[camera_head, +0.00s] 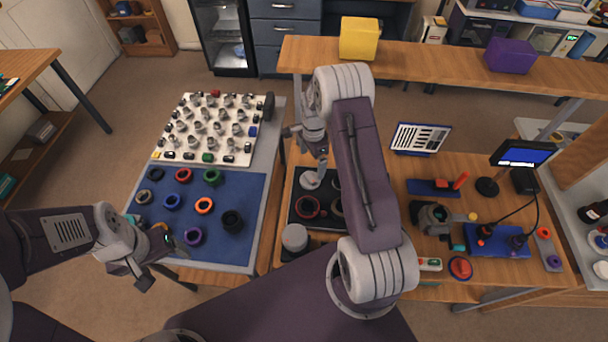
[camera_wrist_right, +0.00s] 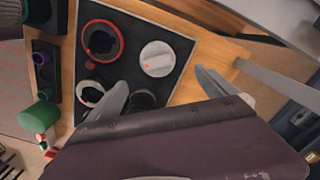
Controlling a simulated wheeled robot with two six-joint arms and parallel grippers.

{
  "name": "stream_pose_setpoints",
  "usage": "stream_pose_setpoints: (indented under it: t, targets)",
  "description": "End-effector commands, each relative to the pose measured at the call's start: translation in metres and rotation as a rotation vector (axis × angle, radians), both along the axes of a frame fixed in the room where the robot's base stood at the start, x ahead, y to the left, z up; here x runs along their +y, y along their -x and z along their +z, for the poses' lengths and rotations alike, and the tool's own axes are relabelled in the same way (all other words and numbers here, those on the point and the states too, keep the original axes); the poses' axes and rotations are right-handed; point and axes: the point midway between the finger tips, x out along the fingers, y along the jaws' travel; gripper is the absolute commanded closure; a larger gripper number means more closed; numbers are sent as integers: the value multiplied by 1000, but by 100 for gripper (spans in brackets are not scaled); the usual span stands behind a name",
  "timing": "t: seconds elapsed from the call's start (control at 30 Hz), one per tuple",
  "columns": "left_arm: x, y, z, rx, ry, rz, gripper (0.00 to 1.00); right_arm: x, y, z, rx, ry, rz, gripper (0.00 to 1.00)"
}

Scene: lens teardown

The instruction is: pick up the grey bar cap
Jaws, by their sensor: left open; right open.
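The grey bar cap (camera_head: 310,180) is a pale round cap on the black tray (camera_head: 299,219), near its far edge. In the right wrist view the cap (camera_wrist_right: 157,58) shows a raised bar and a small red mark. My right gripper (camera_head: 321,172) is open above the tray, close beside the cap in the head view. In the right wrist view its two fingers (camera_wrist_right: 161,78) are spread, with the cap just beyond the gap between their tips. I cannot tell the height left. My left gripper (camera_head: 160,264) is open and empty near the blue mat's front edge.
A red-ringed part (camera_wrist_right: 101,41) and a white-ringed part (camera_wrist_right: 91,95) sit beside the cap on the tray. A grey cylinder (camera_head: 294,238) stands at the tray's front. The blue mat (camera_head: 248,200) holds several coloured rings. My right arm hides part of the tray.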

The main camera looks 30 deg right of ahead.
Motion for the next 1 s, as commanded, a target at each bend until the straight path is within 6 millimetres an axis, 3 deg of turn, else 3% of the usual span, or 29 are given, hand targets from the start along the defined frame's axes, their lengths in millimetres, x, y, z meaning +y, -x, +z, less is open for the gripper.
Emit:
stream_pose_setpoints:
  t: [0.2,0.47,0.7,0.93,0.97,1.0]
  targets:
    - [0,0,9,0,0,0,22,2,1,-30,4,-1,3,3]
    - [0,0,17,0,0,0,22,3,3,-46,4,-1,4,3]
    - [0,0,29,0,0,0,22,4,6,-87,1,0,4,3]
    - [0,0,28,0,0,0,22,4,5,-91,-1,1,4,3]
    - [0,0,28,0,0,0,22,4,5,-91,-1,1,4,6]
    - [0,0,28,0,0,0,22,4,5,-91,-1,1,4,17]
